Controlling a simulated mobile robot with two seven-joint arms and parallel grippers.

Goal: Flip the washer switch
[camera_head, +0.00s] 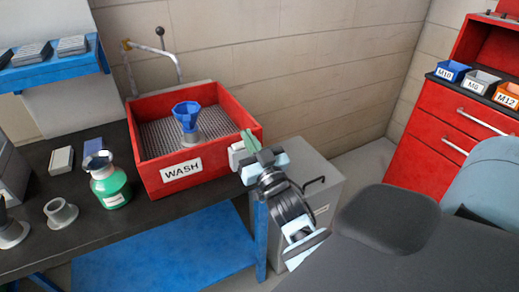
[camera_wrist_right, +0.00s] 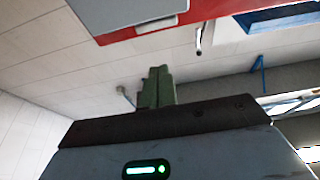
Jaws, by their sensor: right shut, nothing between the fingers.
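The washer (camera_head: 160,190) is a red open tub with a WASH label, standing on the dark bench. A small pale grey box (camera_head: 237,155) sits at its right front corner; I take it for the switch housing, and its lever cannot be made out in the head view. In the right wrist view a grey box (camera_wrist_right: 125,12) fills the top, in front of a red wall. My right gripper (camera_head: 249,138) is shut and empty, its green fingers close beside the pale box; whether they touch is unclear. The fingers (camera_wrist_right: 157,88) also show in the wrist view. My left gripper is out of view.
A blue funnel-like piece (camera_head: 187,115) stands in the tub. A green-filled bottle (camera_head: 108,182) and a grey flanged part (camera_head: 60,213) stand left of it. A grey cabinet (camera_head: 310,165) is at the bench's right end. A red drawer cabinet (camera_head: 445,120) stands farther right.

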